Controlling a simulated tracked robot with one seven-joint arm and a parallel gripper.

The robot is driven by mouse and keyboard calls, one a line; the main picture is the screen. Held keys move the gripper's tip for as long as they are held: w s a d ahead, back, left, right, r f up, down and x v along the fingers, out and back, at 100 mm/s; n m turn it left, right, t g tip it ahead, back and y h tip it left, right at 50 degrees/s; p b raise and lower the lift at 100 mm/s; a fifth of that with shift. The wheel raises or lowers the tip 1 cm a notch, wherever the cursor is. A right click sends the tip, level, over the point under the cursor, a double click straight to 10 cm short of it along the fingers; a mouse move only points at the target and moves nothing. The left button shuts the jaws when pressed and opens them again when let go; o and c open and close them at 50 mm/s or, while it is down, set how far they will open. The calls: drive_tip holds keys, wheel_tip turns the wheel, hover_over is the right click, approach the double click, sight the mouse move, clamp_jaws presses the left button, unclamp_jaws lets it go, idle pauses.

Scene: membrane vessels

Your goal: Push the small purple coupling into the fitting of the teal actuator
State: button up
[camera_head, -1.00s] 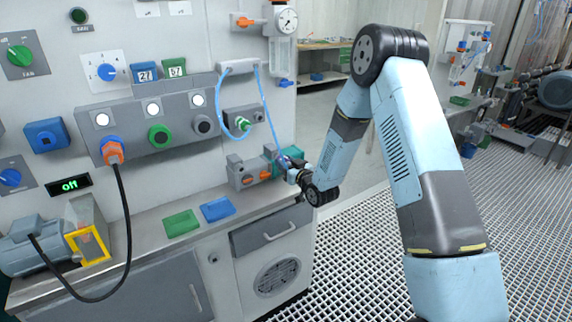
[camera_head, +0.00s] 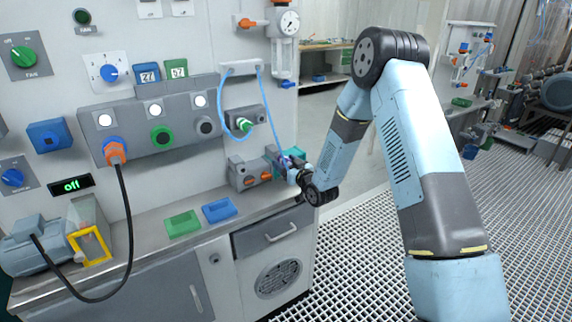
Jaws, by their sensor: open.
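The teal actuator (camera_head: 296,152) sits at the right end of the bench top, beside a grey block with orange fittings, and is partly hidden behind my gripper. My gripper (camera_head: 286,167) is at the front of the actuator, small in view, with its jaws open. A small purple-blue spot between the jaws and the actuator looks like the purple coupling (camera_head: 284,160). A blue hose runs down to it from above. I cannot tell how deep the coupling sits in the fitting, or whether the jaws touch it.
The grey block (camera_head: 237,178) stands close left of my gripper. A green tray (camera_head: 183,224) and a blue tray (camera_head: 219,210) lie on the bench further left. The blue hose (camera_head: 270,110) loops from a wall bracket. Open grated floor lies right of the bench.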

drive_tip(key=shift+s, duration=0.1)
drive_tip(key=v, duration=1.3)
drive_tip(key=shift+s+d, duration=0.2)
drive_tip(key=shift+s, duration=0.05)
drive_tip(key=s+d+r+m+g+h, duration=0.1)
drive_tip(key=s+d+r+h, duration=0.1)
drive_tip(key=d+r+h, duration=0.3)
drive_tip(key=s+d+r+m+g+h, duration=0.1)
drive_tip(key=s+d+r+g, duration=0.15)
drive_tip(key=r, duration=0.55)
drive_tip(key=s+d+r+m+h, duration=0.1)
drive_tip(key=s+d+r+h, duration=0.15)
drive_tip(key=d+r, duration=0.3)
drive_tip(key=s+d+r+m+g, duration=0.1)
drive_tip(key=s+r+g, duration=0.1)
drive_tip(key=s, duration=0.7)
drive_tip(key=s+d+r+m+g+h, duration=0.1)
drive_tip(key=s+r, duration=0.3)
drive_tip(key=s, duration=0.5)
drive_tip(key=s+d+r+m+g, duration=0.1)
drive_tip(key=s+d+r+g, duration=0.1)
drive_tip(key=s, duration=0.8)
drive_tip(key=shift+r+m+g+h, duration=0.35)
drive_tip(key=shift+r+m+g, duration=0.1)
drive_tip(key=shift+r, duration=0.25)
drive_tip(key=shift+d, duration=0.1)
drive_tip(key=shift+c, duration=0.3)
